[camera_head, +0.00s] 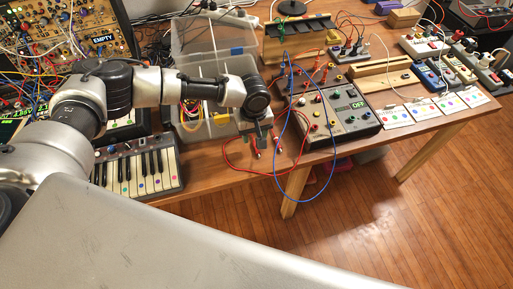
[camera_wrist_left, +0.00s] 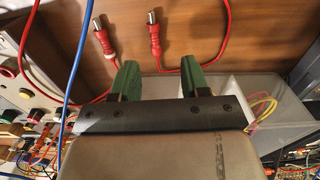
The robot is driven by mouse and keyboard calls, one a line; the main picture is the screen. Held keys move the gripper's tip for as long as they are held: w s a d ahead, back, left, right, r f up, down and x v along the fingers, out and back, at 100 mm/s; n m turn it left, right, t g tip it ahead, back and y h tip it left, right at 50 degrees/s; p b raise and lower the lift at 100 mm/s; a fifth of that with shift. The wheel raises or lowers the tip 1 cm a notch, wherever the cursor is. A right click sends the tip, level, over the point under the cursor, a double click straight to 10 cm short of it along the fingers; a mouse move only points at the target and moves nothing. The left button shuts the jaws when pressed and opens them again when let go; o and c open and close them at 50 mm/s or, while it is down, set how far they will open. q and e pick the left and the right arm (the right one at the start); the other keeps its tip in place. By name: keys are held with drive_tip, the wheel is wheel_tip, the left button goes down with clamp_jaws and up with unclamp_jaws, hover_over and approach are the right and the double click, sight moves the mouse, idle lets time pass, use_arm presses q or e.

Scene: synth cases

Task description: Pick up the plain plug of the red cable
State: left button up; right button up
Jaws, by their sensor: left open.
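The red cable (camera_head: 228,160) loops over the table's front edge beside the power box. In the left wrist view it ends in two red plugs with metal tips, a left plug (camera_wrist_left: 103,40) and a right plug (camera_wrist_left: 154,36). My left gripper (camera_head: 264,139) hangs over the table edge, close to the plugs. In the left wrist view its green fingers (camera_wrist_left: 160,75) are wide apart and empty, with both plugs beyond the fingertips. My right gripper does not show.
A blue cable (camera_head: 283,120) hangs in a large loop beside the gripper. The power box (camera_head: 340,112) stands to the right, a clear divided bin (camera_head: 205,133) behind, and a small keyboard (camera_head: 138,172) to the left. The wooden floor (camera_head: 400,220) in front is mostly clear.

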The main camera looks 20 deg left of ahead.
use_arm(q)
drive_tip(key=shift+d+f, duration=0.2)
drive_tip(key=shift+f, duration=1.35)
drive_tip(key=shift+d+f, duration=0.2)
drive_tip(key=shift+f, duration=1.35)
clamp_jaws()
